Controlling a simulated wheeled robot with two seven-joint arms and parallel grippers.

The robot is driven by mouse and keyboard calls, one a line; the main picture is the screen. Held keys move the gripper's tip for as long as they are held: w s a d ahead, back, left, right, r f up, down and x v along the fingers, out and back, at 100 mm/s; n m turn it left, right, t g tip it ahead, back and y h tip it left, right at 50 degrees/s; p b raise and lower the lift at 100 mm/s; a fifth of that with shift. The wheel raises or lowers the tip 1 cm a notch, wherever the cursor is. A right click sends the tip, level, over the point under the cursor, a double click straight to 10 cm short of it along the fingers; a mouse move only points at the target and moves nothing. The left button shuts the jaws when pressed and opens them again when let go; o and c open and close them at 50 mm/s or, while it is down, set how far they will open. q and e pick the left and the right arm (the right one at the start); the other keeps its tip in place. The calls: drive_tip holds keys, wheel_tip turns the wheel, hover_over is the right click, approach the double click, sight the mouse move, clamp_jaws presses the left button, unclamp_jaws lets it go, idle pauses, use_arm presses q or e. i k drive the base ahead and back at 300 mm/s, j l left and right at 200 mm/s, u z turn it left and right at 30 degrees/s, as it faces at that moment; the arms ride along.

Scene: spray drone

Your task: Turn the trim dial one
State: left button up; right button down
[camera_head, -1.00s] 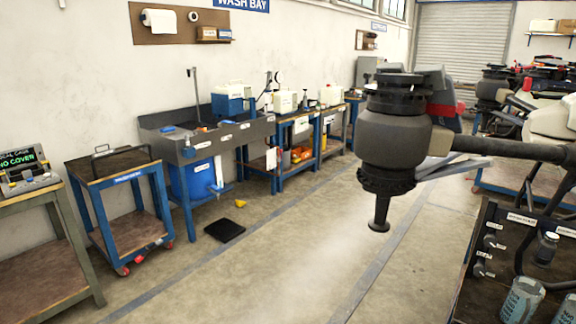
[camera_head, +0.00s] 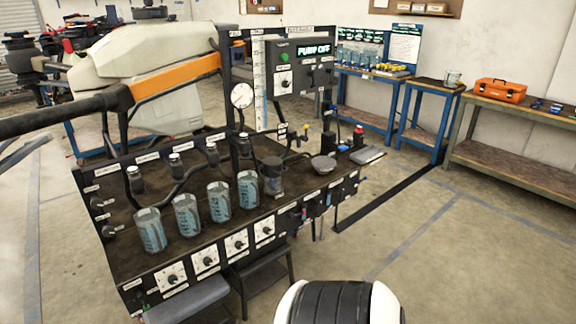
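Several dials with dark knobs on white plates run along the front panel of the dark bench (camera_head: 130,262). They are the front-left dial (camera_head: 172,278), a second (camera_head: 206,260), a third (camera_head: 237,243) and a fourth (camera_head: 265,229). Their labels are too small to read, so I cannot tell which is trim dial one. Another dial (camera_head: 284,84) sits on the upright control box (camera_head: 302,70), whose screen appears to read "PUMP OFF". Neither of my grippers is in view. A white and black part of my own arm shows at the bottom edge, apart from the dials.
Several clear beakers (camera_head: 185,215) stand behind the dials, with dark hoses beyond them. A round gauge (camera_head: 242,95) is on the post. A grey stool-like top (camera_head: 187,303) juts out below the panel. Floor to the right is clear, before blue-legged tables (camera_head: 428,84).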

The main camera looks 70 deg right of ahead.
sight(268, 230)
drive_tip(key=z, duration=1.6)
